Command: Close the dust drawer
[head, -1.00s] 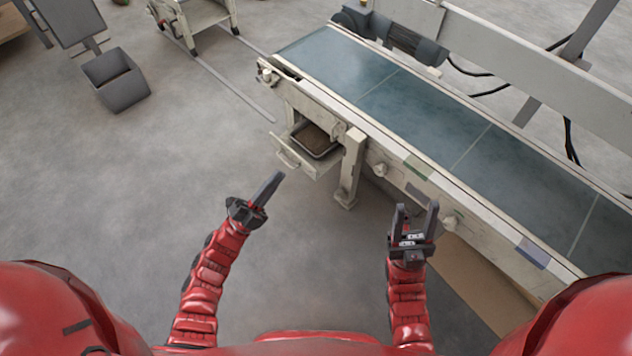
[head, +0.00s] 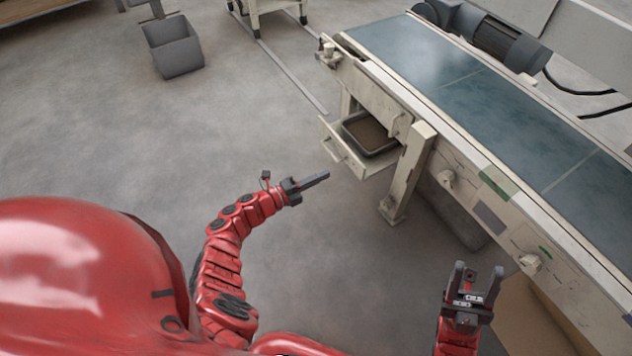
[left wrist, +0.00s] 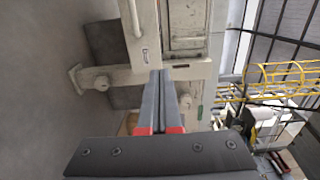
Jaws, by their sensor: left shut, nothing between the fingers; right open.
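My left gripper (head: 327,175) is shut and empty. In the head view its tips point toward the drawer's front, just short of it, with a small gap. In the left wrist view the shut fingers (left wrist: 160,75) reach toward the pale machine frame; the drawer front with its handle (left wrist: 136,18) shows at the top. My right gripper (head: 478,275) is open and empty, beside the conveyor's side at the lower right.
A pale support leg (head: 405,175) stands just right of the drawer. A grey bin (head: 172,47) stands on the floor at the upper left, with floor rails (head: 285,65) near it. A cardboard box (head: 525,315) is at the lower right. The floor left of the drawer is clear.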

